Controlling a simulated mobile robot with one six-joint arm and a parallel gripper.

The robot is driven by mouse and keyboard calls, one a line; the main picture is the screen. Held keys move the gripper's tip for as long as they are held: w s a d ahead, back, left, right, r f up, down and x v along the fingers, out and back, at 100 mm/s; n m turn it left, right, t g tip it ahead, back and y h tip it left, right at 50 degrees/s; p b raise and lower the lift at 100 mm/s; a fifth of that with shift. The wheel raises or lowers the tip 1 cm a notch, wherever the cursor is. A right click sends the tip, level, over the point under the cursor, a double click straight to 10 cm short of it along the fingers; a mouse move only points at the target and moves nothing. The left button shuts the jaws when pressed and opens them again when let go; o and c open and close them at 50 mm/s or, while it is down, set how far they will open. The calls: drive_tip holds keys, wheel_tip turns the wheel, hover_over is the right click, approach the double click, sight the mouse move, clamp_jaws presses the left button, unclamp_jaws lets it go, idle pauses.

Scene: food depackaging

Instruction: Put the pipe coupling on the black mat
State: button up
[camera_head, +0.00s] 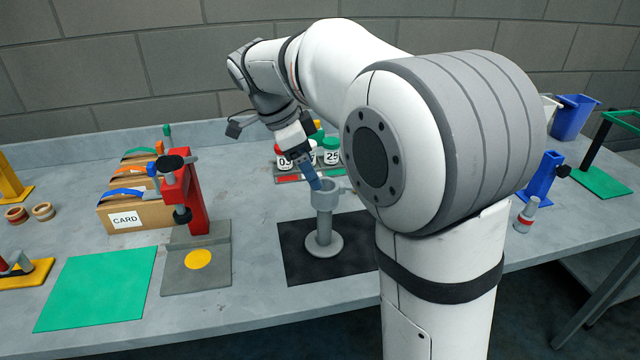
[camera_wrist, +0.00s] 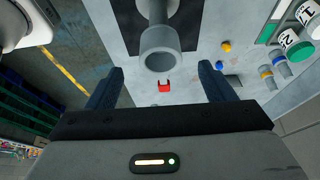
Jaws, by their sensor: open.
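A grey pipe coupling (camera_head: 324,222) with a hollow open top and a round flanged foot stands upright on the black mat (camera_head: 297,262). In the wrist view the hollow end of the coupling (camera_wrist: 160,50) points towards me, with the dark mat (camera_wrist: 132,30) behind it. My gripper (camera_head: 313,182) is at the top of the coupling, with its blue fingers tilted down. In the wrist view my gripper (camera_wrist: 162,70) is open, with one finger on each side of the coupling's end and a gap to each. My arm covers the mat's right part.
A red clamp stand (camera_head: 190,195) with a yellow disc on its base stands left of the mat, beside a green mat (camera_head: 98,288). A card box (camera_head: 140,212) is behind them. Labelled jars (camera_head: 331,152) stand behind the coupling. A blue bin (camera_head: 572,116) is at the right.

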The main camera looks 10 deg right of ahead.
drive_tip(key=s+d+f+n+t+y, duration=0.1)
drive_tip(key=s+d+f+n+y, duration=0.1)
drive_tip(key=s+f+n, duration=0.3)
drive_tip(key=s+d+f+n+t+y, duration=0.2)
drive_tip(key=s+f+n, duration=0.3)
drive_tip(key=s+n, duration=0.8)
drive_tip(key=s, duration=0.3)
drive_tip(key=shift+s+d, duration=0.2)
drive_tip(key=shift+c, duration=0.5)
